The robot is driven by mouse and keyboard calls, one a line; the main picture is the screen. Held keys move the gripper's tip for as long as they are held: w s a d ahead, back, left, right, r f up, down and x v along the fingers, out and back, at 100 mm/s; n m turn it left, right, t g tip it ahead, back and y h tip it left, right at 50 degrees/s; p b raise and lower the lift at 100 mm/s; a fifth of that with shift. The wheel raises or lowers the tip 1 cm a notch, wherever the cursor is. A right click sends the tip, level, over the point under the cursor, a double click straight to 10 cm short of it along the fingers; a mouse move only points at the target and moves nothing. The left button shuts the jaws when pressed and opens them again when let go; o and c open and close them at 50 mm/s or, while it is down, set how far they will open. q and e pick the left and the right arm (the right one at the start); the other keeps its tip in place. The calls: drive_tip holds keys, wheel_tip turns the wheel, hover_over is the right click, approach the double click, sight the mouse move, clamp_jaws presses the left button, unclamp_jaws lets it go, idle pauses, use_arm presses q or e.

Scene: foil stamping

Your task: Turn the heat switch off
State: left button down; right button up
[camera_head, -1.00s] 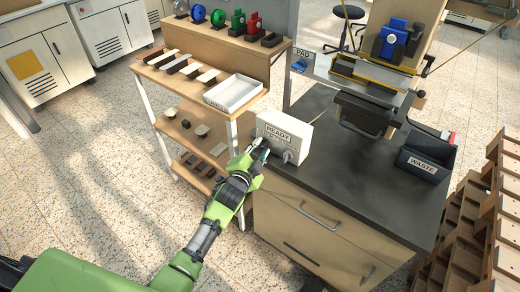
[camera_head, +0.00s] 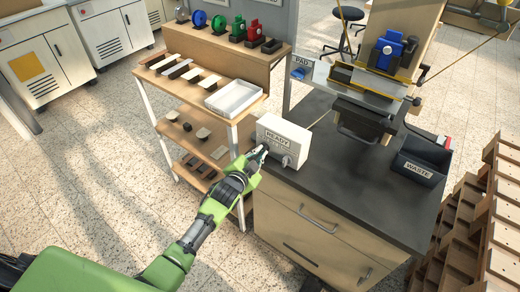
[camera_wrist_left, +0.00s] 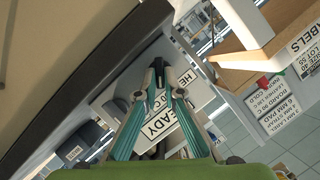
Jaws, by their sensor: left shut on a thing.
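The white control box (camera_head: 291,128) with a READY label stands on the dark bench top at its near left corner. A round grey knob (camera_head: 286,161) sits on the right of its front. My left gripper (camera_head: 262,150) is at the left of that front, its fingertips touching there. In the left wrist view my left gripper (camera_wrist_left: 159,66) has its fingertips together on a small thing at the box front, next to a partly hidden label starting HE. The fingers hide the heat switch, so its position cannot be seen. My right gripper is not in view.
The dark bench top (camera_head: 350,190) is clear in front of the pad press (camera_head: 370,100). A WASTE bin (camera_head: 420,160) stands at the right. A wooden shelf rack with a white tray (camera_head: 233,96) is left of the bench.

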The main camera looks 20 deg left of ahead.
use_arm(q)
drive_tip(key=shift+w+a+n+g+h, duration=0.15)
drive_tip(key=shift+n+g+h, duration=0.25)
drive_tip(key=shift+n, duration=0.45)
drive_tip(key=shift+s+a+n+g+h, duration=0.1)
drive_tip(key=shift+n+g+h, duration=0.1)
drive_tip(key=shift+n+h, duration=0.5)
drive_tip(key=shift+w+a+n+g+h, duration=0.15)
drive_tip(key=shift+n+g+h, duration=0.2)
drive_tip(key=shift+n, duration=0.6)
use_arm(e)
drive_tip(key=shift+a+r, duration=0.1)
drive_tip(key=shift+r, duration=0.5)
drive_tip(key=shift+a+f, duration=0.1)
use_arm(q)
drive_tip(key=c, duration=2.2)
unclamp_jaws()
drive_tip(key=shift+o, duration=0.2)
drive_tip(key=shift+r, duration=0.1)
